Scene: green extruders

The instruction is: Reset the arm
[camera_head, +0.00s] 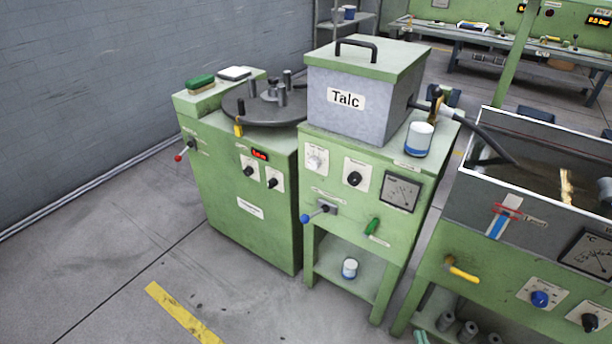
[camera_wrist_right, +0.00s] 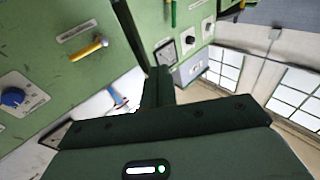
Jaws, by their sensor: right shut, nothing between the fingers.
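My right gripper (camera_wrist_right: 158,84) shows in the right wrist view. Its dark green fingers are together in the middle of the picture, with nothing between them. Behind it is a green machine panel with a yellow handle (camera_wrist_right: 88,49) and a blue knob (camera_wrist_right: 13,97). The fingers look apart from both. I cannot make out either of my arms in the head view, and my left gripper is in no view.
In the head view, a grey Talc box (camera_head: 345,98) sits on a green machine. A green cabinet (camera_head: 235,190) with a round plate (camera_head: 262,107) stands left of it. An open trough (camera_head: 545,150) stands at right. The floor (camera_head: 100,270) at the lower left is clear.

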